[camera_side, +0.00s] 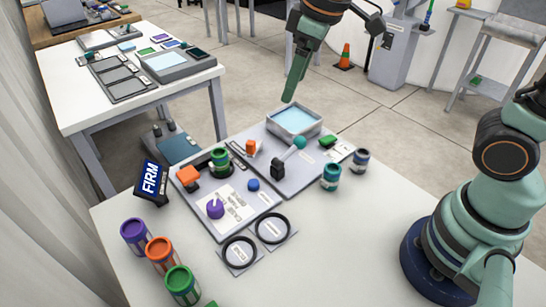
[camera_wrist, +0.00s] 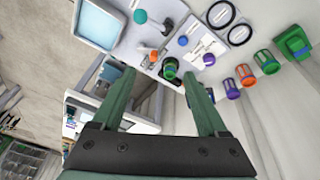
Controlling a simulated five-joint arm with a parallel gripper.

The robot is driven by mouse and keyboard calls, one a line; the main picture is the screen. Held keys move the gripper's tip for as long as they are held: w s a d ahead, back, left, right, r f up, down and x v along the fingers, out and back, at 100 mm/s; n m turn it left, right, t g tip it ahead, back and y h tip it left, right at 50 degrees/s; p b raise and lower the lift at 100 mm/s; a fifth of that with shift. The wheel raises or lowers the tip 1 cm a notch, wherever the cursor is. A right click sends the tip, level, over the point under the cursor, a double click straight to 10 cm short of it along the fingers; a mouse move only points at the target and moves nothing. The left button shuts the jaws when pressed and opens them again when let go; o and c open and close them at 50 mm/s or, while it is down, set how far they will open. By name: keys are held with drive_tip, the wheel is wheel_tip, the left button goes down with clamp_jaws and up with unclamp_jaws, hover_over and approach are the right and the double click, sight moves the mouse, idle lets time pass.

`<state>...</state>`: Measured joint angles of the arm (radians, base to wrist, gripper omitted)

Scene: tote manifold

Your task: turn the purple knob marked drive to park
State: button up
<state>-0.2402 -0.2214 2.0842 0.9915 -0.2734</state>
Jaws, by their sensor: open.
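The purple knob (camera_side: 215,209) sits on the left grey panel (camera_side: 232,228), beside a white printed label. The label's words and the knob's setting are too small to read. The knob also shows in the wrist view (camera_wrist: 209,60), small and beyond the fingertips to the right. My gripper (camera_side: 290,97) hangs in the air behind the panels, well away from the knob, with its fingers overlapping in the side view. In the wrist view my gripper (camera_wrist: 159,76) has its two green fingers spread wide with nothing held between them.
Black rings (camera_side: 271,228) lie in front.

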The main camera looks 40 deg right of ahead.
drive_tip(key=w+a+f+n+g, duration=0.1)
drive_tip(key=w+a+f+n, duration=0.15)
drive_tip(key=a, duration=0.25)
drive_tip(key=w+a+f+n+g, duration=0.1)
drive_tip(key=a+f+n, duration=0.2)
drive_tip(key=a, duration=0.2)
drive_tip(key=n+g+h, duration=0.1)
drive_tip(key=n, duration=0.2)
hover_over(215, 204)
wheel_tip(215, 204, down, 5)
wheel_tip(215, 204, down, 13)
drive_tip(key=shift+r, duration=0.2)
clamp_jaws()
